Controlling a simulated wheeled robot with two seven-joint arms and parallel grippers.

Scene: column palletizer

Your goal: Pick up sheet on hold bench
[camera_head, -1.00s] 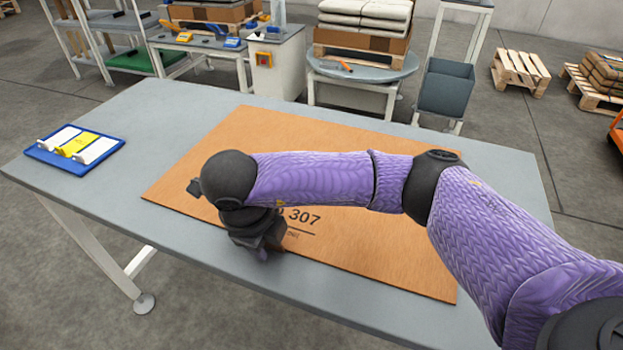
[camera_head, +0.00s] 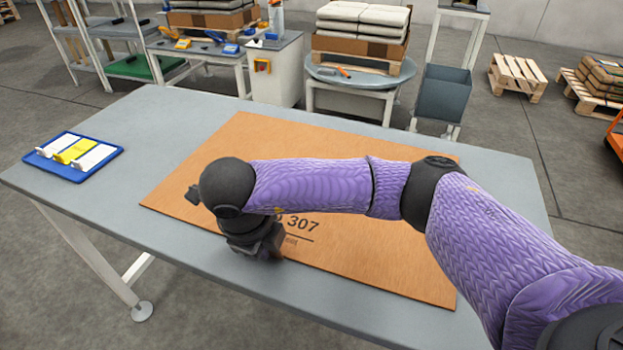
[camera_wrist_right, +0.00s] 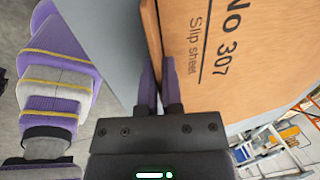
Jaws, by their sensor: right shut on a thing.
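The sheet (camera_head: 350,255) is a large flat brown board on the grey bench (camera_head: 150,130), printed "No 307"; the right wrist view also shows the sheet (camera_wrist_right: 250,60) with the words "Slip sheet". My right gripper (camera_head: 262,254) is at the sheet's near edge, left of its middle. In the right wrist view my right gripper (camera_wrist_right: 158,75) has its two purple fingers close together on the sheet's edge, shut on it. In the head view my forearm covers part of the sheet and the fingertips are hidden. My left gripper is not in view.
A blue tray (camera_head: 47,156) with white and yellow cards lies at the bench's left end. Behind the bench stand a round table (camera_head: 330,75) with stacked sacks, a grey bin (camera_head: 446,95) and a side bench with tools. Pallets (camera_head: 518,76) stand at the back right.

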